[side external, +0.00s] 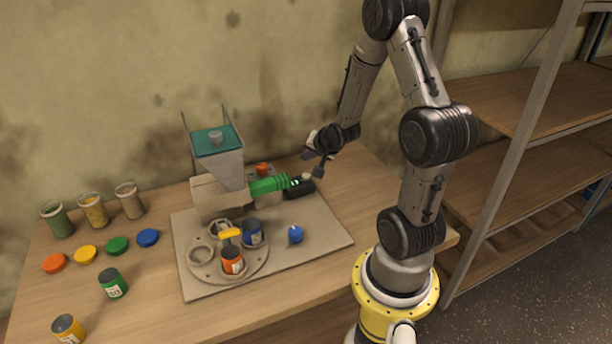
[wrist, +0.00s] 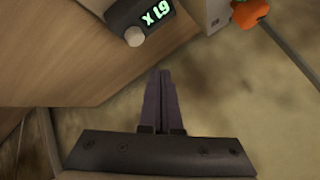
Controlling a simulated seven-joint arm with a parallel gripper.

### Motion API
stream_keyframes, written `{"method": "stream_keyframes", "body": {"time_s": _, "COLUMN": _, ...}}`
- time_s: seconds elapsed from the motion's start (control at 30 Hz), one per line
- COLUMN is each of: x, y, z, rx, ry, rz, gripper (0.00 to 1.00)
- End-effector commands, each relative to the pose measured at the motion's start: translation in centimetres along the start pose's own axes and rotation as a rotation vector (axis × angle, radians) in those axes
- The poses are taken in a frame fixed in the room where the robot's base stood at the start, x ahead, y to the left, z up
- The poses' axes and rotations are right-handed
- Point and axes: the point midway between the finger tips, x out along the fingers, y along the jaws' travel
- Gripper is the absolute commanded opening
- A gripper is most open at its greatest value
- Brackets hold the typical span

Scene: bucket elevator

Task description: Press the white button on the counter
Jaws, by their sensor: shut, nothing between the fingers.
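The white button (wrist: 134,37) is a small round white knob on the near edge of a black display box (wrist: 122,12) with green lit characters, at the top of the wrist view. In the side view the button (side external: 306,177) sits on top of the black box (side external: 301,189) at the right end of the green motor.
A hopper machine with a green motor (side external: 268,185) stands left of the box on a grey plate (side external: 320,235). A round carousel (side external: 245,262) holds several cans. A blue knob (side external: 295,234) is on the plate. Jars, lids and cans occupy the left counter (side external: 145,290). Wooden shelves (side external: 500,180) stand at right.

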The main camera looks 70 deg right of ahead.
Motion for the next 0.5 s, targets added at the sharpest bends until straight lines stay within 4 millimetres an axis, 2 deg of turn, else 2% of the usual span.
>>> {"method": "stream_keyframes", "body": {"time_s": 0.2, "x": 1.7, "y": 1.2, "z": 1.2, "rx": 0.001, "ry": -0.002, "rz": 0.001, "gripper": 0.00}}
{"method": "stream_keyframes", "body": {"time_s": 0.5, "x": 2.5, "y": 1.8, "z": 1.8, "rx": 0.000, "ry": 0.001, "rz": 0.000, "gripper": 0.00}}
